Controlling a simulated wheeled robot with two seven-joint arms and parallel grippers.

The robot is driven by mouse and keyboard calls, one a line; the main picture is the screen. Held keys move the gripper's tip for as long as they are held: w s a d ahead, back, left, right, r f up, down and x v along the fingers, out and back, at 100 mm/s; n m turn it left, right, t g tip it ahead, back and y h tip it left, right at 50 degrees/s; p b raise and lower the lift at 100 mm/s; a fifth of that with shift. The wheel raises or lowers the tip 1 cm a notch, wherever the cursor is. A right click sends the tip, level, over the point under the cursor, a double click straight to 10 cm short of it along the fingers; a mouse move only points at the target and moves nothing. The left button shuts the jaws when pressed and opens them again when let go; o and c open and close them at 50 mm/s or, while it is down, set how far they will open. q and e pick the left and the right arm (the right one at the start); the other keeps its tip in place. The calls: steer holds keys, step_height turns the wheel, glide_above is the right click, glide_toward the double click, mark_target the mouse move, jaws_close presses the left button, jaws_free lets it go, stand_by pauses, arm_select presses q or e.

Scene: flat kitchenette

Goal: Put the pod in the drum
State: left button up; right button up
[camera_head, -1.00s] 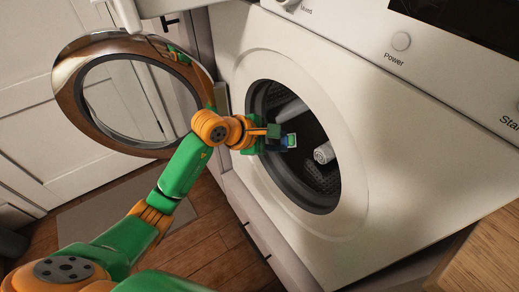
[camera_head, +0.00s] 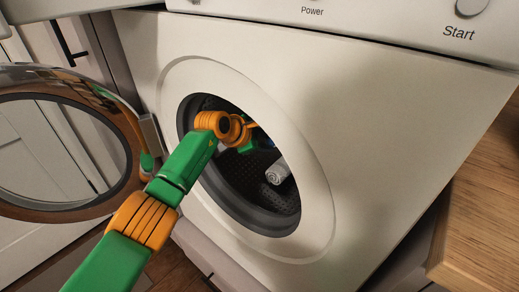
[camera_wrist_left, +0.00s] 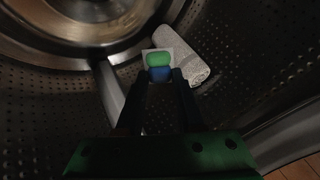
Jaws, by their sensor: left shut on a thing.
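The pod (camera_wrist_left: 158,60) is small, with green and blue parts on a whitish body. It sits between the fingertips of my left gripper (camera_wrist_left: 160,80), which is shut on it. In the left wrist view both are inside the perforated metal drum (camera_wrist_left: 50,110), with the drum's back wall beyond. In the head view my left gripper (camera_head: 254,144) reaches through the round opening into the drum (camera_head: 235,185); its fingers and the pod are mostly hidden behind my wrist. My right gripper is not in view.
A rolled light grey towel (camera_head: 277,171) lies in the drum; in the wrist view the towel (camera_wrist_left: 182,55) is just beyond the pod. The washer's round door (camera_head: 130,165) stands open at left. A wooden counter (camera_head: 485,200) is at right.

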arm_select(q)
steer(key=o, duration=0.9)
